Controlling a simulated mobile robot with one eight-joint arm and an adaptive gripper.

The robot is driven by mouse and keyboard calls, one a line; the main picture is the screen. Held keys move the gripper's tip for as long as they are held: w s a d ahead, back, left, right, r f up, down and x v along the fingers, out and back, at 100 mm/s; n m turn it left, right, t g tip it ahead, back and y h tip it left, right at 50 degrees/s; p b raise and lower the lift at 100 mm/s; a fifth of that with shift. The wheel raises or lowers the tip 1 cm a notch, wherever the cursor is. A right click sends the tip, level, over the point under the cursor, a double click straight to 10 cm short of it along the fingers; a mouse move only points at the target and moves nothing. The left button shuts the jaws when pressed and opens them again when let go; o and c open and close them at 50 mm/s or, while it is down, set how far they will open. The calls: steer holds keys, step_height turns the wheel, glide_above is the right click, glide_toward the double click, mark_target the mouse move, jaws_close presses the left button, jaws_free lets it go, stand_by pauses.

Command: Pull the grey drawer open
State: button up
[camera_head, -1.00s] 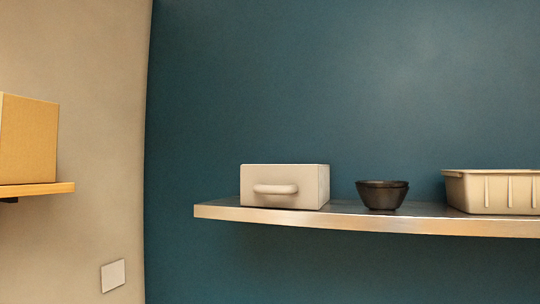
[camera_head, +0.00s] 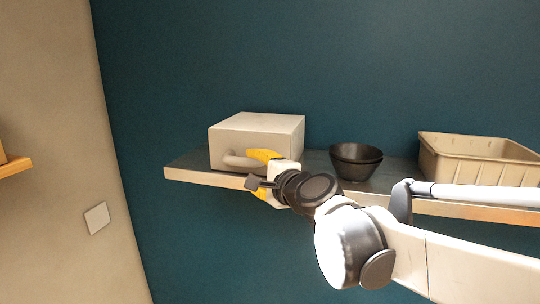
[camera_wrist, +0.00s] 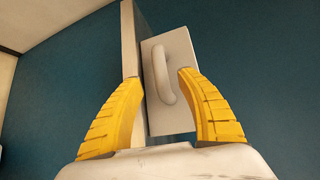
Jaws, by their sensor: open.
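The grey drawer (camera_head: 250,137) is a light grey box with a rounded handle (camera_head: 238,160) on its front. It sits on the left part of the wall shelf, and its front looks flush with the box. My gripper (camera_head: 262,174) has yellow fingers and is in front of the drawer, beside the right part of the handle. In the wrist view, the drawer front (camera_wrist: 176,104) and handle (camera_wrist: 163,75) show between and beyond the open, empty fingers (camera_wrist: 157,92). I cannot tell whether a finger touches the handle. Part of the drawer front is hidden behind my gripper.
Black stacked bowls (camera_head: 356,161) stand right of the drawer on the shelf (camera_head: 200,175). A beige ribbed bin (camera_head: 480,160) stands further right. A wooden ledge (camera_head: 14,166) shows at the far left. A blue wall is behind the shelf.

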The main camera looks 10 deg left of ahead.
mark_target(243, 163)
steer(key=p+x, duration=0.1)
steer(key=x, duration=0.7)
steer(key=shift+s+d, duration=0.1)
jaws_close()
